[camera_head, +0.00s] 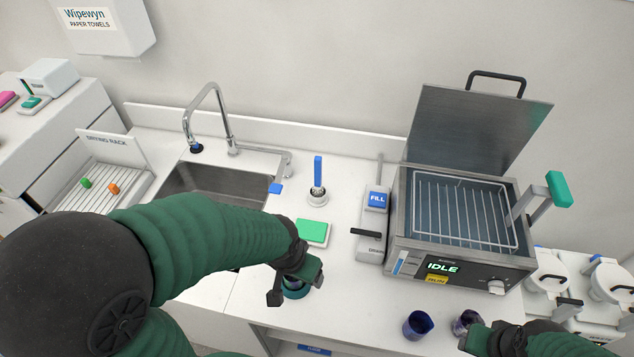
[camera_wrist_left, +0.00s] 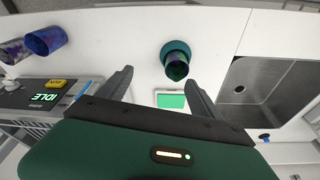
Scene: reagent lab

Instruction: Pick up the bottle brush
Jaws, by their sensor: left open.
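The bottle brush (camera_head: 318,172) stands upright at the back of the counter, its blue handle up and its lower end in a small round white holder (camera_head: 317,196). Its bristles are hidden. I cannot make the brush out in the left wrist view. My left gripper (camera_head: 296,284) is open and empty, nearer the front than the brush and apart from it. Its two fingers (camera_wrist_left: 159,76) show spread in the left wrist view. My right gripper (camera_head: 476,336) is at the bottom right beside a dark glass beaker (camera_head: 465,321); its jaws are unclear.
A small dark vessel on a teal round base (camera_wrist_left: 176,48) is near my left gripper. A green pad (camera_head: 313,232) lies between gripper and brush. The sink (camera_head: 222,190) is left, the open-lidded bath (camera_head: 400,225) right. Another dark beaker (camera_head: 418,325) stands near the front.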

